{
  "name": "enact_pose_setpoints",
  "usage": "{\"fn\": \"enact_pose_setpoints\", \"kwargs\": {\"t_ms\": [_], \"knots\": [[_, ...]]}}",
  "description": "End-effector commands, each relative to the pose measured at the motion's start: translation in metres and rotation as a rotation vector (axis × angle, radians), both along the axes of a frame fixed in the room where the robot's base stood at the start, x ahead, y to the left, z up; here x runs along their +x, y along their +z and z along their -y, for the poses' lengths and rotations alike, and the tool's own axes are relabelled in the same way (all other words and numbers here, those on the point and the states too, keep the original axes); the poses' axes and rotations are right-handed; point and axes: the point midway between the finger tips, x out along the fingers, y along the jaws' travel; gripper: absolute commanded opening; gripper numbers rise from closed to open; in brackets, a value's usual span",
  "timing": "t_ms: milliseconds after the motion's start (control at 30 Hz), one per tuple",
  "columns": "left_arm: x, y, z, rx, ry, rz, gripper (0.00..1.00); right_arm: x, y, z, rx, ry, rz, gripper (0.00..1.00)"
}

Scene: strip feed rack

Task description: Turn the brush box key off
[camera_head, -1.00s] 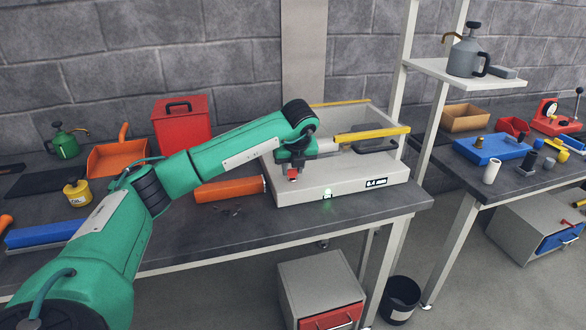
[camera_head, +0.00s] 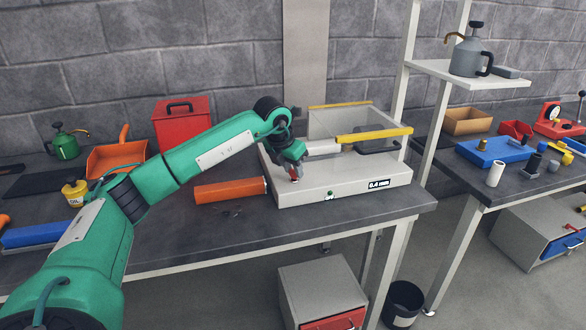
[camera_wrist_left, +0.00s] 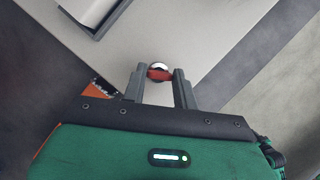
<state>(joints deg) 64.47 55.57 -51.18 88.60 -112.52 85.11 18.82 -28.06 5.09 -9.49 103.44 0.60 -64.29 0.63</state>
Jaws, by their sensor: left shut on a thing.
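The brush box (camera_head: 335,185) is a pale box on the dark bench, with a "0.4 mm" label and a small green lamp (camera_head: 330,194) on its front; the lamp looks unlit. The red key (camera_wrist_left: 159,74) sits on a round silver base on the box's top, with its red bar lying crosswise between the fingers in the left wrist view. My left gripper (camera_head: 294,178) points down over the box's left front corner. It is shut on the red key, which it largely hides in the head view. My right gripper is in neither view.
A red case (camera_head: 182,123) and an orange dustpan (camera_head: 117,158) stand further left. The bench's front edge is close.

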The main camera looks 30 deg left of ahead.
Motion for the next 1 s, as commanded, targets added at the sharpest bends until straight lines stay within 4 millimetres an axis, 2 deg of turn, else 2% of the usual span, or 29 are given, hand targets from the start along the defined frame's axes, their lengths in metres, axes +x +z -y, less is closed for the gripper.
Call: {"fn": "enact_pose_setpoints", "kwargs": {"t_ms": [267, 500, 1000], "knots": [[0.001, 0.002, -0.002, -0.001, -0.253, 0.001, 0.06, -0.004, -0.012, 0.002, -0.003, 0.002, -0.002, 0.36], [0.001, 0.002, -0.003, -0.001, -0.434, 0.001, 0.06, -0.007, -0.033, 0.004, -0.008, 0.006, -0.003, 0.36], [0.002, 0.001, -0.004, 0.001, -0.605, 0.001, 0.06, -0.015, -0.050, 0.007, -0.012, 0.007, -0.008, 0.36]]}}
